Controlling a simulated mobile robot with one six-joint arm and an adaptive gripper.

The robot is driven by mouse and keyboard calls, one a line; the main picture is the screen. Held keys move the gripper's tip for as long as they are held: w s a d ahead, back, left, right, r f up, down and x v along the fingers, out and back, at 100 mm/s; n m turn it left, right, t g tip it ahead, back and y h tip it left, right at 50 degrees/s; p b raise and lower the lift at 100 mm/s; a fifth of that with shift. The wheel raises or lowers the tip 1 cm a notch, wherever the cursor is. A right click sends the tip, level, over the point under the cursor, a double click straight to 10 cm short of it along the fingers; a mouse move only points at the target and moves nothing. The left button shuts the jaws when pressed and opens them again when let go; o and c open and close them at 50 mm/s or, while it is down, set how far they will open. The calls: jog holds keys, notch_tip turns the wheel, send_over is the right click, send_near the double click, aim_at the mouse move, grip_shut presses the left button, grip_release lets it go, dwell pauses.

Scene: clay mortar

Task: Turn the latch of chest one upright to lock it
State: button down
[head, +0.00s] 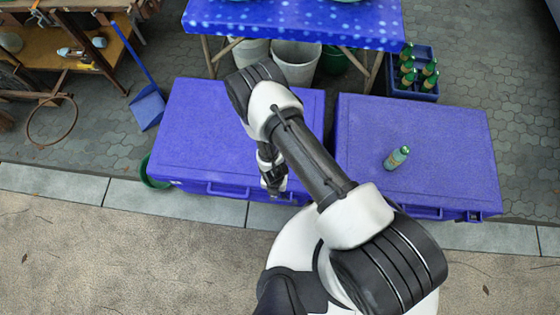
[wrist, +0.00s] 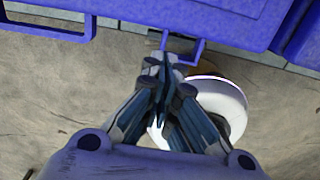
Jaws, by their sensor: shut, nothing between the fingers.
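Two blue chests stand side by side in the head view, a left chest (head: 190,125) under my arm and a right chest (head: 450,140). Neither shows a number, so I cannot tell which is chest one. My gripper (head: 274,184) points down at the left chest's front right. In the wrist view my gripper (wrist: 163,68) is shut and empty. Its tips are close to a small blue latch loop (wrist: 201,50) on the chest's front edge; touching or apart is unclear. The fingers partly cover the latch. The right chest's latch (head: 474,216) is at its front right corner.
A green-capped bottle (head: 396,158) lies on the right chest. A blue crate of bottles (head: 424,92) stands behind it. A table with a blue cloth (head: 300,22) is at the back. The left chest's handle (wrist: 62,22) sticks out left of the latch. The paving in front is clear.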

aim_at(274, 199)
jog(key=f+b, duration=0.2)
jog(key=f, duration=0.5)
jog(key=f+b, duration=0.3)
jog(key=f, duration=0.4)
jog(key=shift+s+d+f, duration=0.1)
jog(key=shift+s+f, duration=0.1)
jog(key=shift+f, duration=0.05)
jog(key=shift+a+f+b, duration=0.2)
jog(key=shift+a+b, duration=0.1)
jog(key=shift+b, duration=0.25)
